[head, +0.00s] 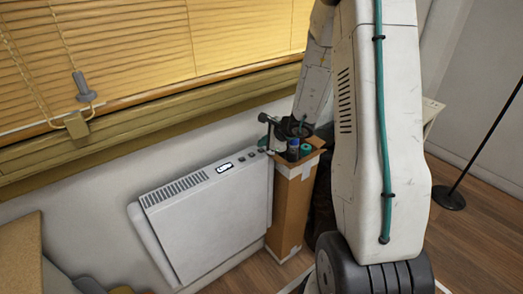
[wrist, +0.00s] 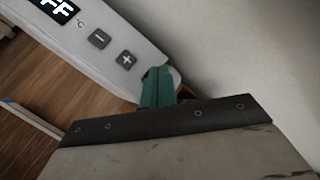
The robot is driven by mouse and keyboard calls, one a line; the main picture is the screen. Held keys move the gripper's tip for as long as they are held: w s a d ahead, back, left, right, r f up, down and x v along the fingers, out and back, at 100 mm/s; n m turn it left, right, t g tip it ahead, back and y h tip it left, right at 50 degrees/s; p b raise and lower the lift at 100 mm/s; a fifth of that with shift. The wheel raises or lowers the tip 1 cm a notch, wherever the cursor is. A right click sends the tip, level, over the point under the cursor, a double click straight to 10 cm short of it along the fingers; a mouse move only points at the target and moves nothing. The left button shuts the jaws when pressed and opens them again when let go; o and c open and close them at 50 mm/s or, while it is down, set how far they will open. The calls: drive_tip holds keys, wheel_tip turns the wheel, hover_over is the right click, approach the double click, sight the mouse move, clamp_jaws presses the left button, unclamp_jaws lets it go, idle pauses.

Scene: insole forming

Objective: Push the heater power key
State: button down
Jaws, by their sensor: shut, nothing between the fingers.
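The white heater (head: 210,215) stands against the wall below the window. Its top panel has a small lit display (head: 224,168) with keys to the right of it. In the wrist view the display (wrist: 58,8) shows the letters "FF", cut off by the frame edge. A minus key (wrist: 99,39) and a plus key (wrist: 126,58) follow along the panel. My gripper (wrist: 157,88) has its green fingers shut and empty, over the panel's end beyond the plus key. The power key is not seen in the wrist view; the fingers hide that end. I cannot tell whether they touch the panel.
A tall cardboard box (head: 290,210) with rolled items in it stands right beside the heater's right end. Yellow blinds (head: 110,60) and a wooden sill are above. A black stand (head: 448,197) is on the floor at the right. The wall is close behind the panel.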

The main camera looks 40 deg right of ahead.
wheel_tip(320, 180, up, 6)
idle(0.7)
